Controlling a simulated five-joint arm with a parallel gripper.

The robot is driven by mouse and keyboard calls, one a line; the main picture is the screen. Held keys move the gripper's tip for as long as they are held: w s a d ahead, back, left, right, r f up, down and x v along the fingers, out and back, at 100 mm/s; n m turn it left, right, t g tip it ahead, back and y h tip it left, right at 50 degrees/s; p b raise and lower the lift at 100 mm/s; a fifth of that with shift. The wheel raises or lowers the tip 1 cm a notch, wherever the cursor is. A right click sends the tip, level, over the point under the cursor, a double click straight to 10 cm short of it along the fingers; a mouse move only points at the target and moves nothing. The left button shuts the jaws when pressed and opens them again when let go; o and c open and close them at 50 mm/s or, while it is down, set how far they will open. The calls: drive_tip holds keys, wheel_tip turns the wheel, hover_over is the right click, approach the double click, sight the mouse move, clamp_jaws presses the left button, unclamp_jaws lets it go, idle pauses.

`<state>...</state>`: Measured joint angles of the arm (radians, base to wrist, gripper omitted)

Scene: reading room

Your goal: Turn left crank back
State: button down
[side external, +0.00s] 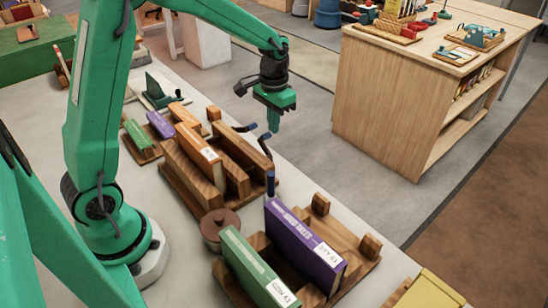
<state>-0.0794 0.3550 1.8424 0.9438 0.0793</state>
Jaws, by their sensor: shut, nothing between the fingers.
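A wooden rack or press (246,150) stands in the middle of the table, with dark cranks along its far right edge. One dark blue crank handle (245,127) lies nearly level at its upper end. Another dark crank (264,146) is bent just below my gripper in the picture. A third blue handle (270,184) stands upright nearer the camera. I cannot tell which the task calls left. My green gripper (273,127) points down, shut and empty, above the rack's right side. Whether its tips touch a crank is unclear.
A nearer wooden rack (368,246) holds a purple book (306,248) and a green book (256,268). Small books stand at the back left. A yellow object (428,290) is at bottom right. Open floor lies beyond the table.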

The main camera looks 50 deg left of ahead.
drive_tip(key=shift+r, duration=2.4)
drive_tip(key=shift+s+r, duration=0.1)
drive_tip(key=s+d+r+t, duration=0.1)
drive_tip(key=s+r, duration=0.3)
drive_tip(key=s, duration=0.6)
drive_tip(key=s+d+r+t, duration=0.2)
drive_tip(key=s+r+t, duration=0.1)
drive_tip(key=s, duration=0.8)
drive_tip(key=shift+d+r+t, duration=0.25)
drive_tip(key=shift+r+t, duration=0.1)
drive_tip(key=shift+t, duration=0.45)
